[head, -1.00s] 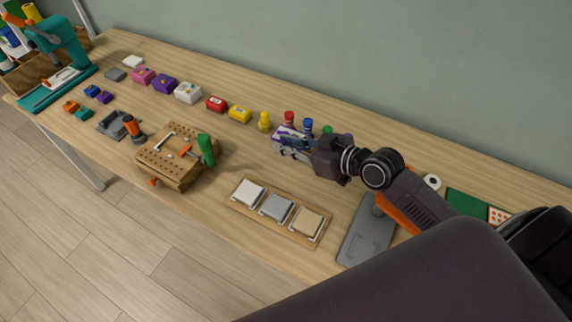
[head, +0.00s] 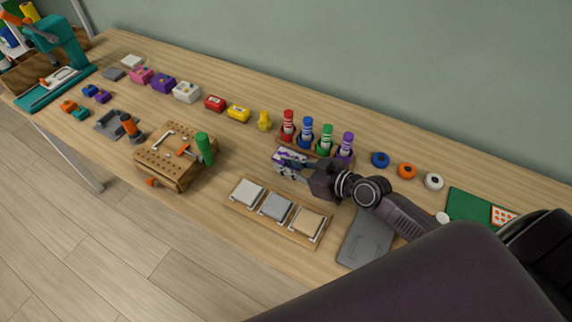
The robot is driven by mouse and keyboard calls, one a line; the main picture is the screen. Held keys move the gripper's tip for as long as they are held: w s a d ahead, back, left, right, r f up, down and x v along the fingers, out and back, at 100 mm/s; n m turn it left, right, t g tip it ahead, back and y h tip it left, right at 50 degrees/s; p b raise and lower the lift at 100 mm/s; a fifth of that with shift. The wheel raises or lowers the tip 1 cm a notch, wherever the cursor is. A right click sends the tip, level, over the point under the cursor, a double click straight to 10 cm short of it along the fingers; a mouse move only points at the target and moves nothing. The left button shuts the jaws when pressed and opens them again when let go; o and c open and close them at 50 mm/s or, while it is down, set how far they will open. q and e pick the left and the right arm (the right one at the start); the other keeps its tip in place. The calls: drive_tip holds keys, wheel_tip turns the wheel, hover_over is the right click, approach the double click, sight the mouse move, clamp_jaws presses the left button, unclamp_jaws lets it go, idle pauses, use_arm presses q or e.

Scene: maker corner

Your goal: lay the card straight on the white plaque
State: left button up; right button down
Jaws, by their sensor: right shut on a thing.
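The white plaque (head: 247,191) lies at the left end of a wooden board near the front of the bench, beside a grey plaque (head: 276,206) and a tan plaque (head: 306,221). My right gripper (head: 288,164) comes in from the right and is shut on the card (head: 283,154), a small pale piece with purple markings. The gripper partly hides the card. The card is behind and to the right of the white plaque, apart from it. The white plaque's top is bare. My left gripper is out of view.
A row of upright markers (head: 307,132) stands just behind the gripper. A pegboard block (head: 165,168) with a green-handled tool stands left of the plaques. A grey plate (head: 366,238) lies to the right, and tape rolls (head: 407,171) sit behind my arm.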

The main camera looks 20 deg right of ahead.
drive_tip(key=c, duration=1.9)
unclamp_jaws()
drive_tip(key=shift+f, duration=0.1)
